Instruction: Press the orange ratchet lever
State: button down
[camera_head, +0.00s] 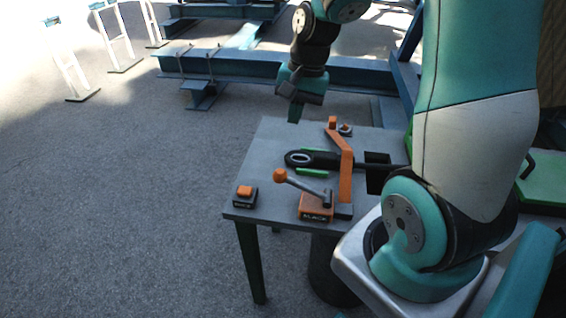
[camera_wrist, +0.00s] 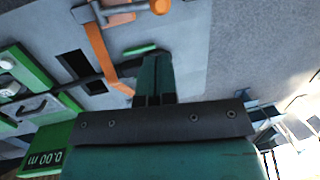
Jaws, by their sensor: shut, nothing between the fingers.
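Two orange lever-like parts stand on the grey table (camera_head: 262,150), and I cannot tell for certain which is the ratchet lever. One is a bent flat orange bar (camera_head: 346,175) near the middle; it shows in the wrist view (camera_wrist: 97,50) left of my fingers. The other is a grey rod with a round orange knob (camera_head: 280,175) on a labelled orange block (camera_head: 315,207); its knob also shows at the wrist view's top edge (camera_wrist: 160,6). My gripper (camera_head: 295,115) is shut and empty, pointing down near the table's far left corner, apart from both. Its fingers show in the wrist view (camera_wrist: 157,65).
A black piece with a ring end (camera_head: 300,158) lies between green strips, left of the bent bar. A small orange button box (camera_head: 245,193) sits at the near left corner. Blue steel beams (camera_head: 240,65) lie behind the table.

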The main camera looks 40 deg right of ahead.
aim_at(282, 171)
jog(key=a+f, duration=0.1)
jog(key=f, duration=0.8)
jog(key=a+f+p, duration=0.1)
jog(key=f, duration=0.3)
jog(key=shift+w+a+f, duration=0.2)
jog(key=shift+w+a, duration=0.1)
jog(key=shift+w, duration=0.05)
